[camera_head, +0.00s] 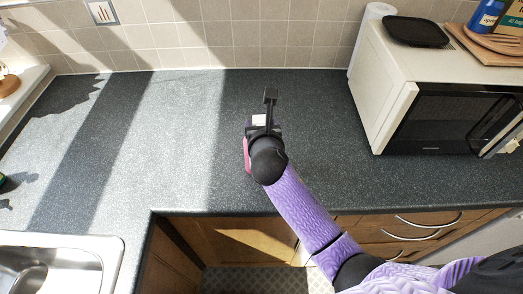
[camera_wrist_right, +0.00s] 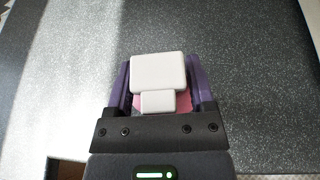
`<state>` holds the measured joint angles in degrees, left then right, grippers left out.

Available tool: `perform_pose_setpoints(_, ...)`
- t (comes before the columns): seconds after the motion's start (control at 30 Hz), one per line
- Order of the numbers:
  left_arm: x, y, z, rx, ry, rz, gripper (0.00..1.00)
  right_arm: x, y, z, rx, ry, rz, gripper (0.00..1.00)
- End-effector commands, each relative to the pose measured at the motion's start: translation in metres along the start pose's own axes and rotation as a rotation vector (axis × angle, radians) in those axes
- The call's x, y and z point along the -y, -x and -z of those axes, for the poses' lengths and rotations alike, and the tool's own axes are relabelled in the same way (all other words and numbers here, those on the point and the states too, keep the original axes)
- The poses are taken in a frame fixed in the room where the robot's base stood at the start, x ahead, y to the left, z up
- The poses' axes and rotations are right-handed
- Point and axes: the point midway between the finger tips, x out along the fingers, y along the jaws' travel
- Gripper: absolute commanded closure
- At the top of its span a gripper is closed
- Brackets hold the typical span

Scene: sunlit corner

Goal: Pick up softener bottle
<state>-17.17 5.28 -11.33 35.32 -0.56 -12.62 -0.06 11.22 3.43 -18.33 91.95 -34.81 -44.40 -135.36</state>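The softener bottle is pink with a white cap. In the head view its pink side (camera_head: 246,154) shows at the left of my right gripper (camera_head: 262,124), and a white patch shows near the fingers. My wrist and gripper hide most of it. In the right wrist view the bottle's white cap (camera_wrist_right: 158,73) sits between the two purple fingers of my right gripper (camera_wrist_right: 160,78), with pink below it. The fingers are on either side of the bottle. Whether they press on it cannot be told. My left gripper is not in view.
The dark speckled counter (camera_head: 175,130) is clear around the bottle. A microwave (camera_head: 440,110) stands at the right, with a black tray (camera_head: 415,31) on top. A paper roll (camera_head: 378,12) is behind it. A metal sink (camera_head: 55,265) is at the lower left.

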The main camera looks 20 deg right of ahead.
Motion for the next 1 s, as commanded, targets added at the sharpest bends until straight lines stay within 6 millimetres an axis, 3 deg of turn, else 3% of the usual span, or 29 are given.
perform_pose_setpoints(0.03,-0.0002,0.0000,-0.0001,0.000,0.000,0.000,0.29,-0.0001,0.0000,0.0005,-0.001,0.000,0.000,0.51)
perform_pose_setpoints(0.27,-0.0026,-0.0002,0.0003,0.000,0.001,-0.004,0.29,0.0000,0.0001,0.0016,-0.004,0.000,0.000,1.00)
perform_pose_setpoints(1.0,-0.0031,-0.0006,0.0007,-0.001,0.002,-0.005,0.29,0.0003,0.0000,0.0068,-0.017,0.000,0.002,1.00)
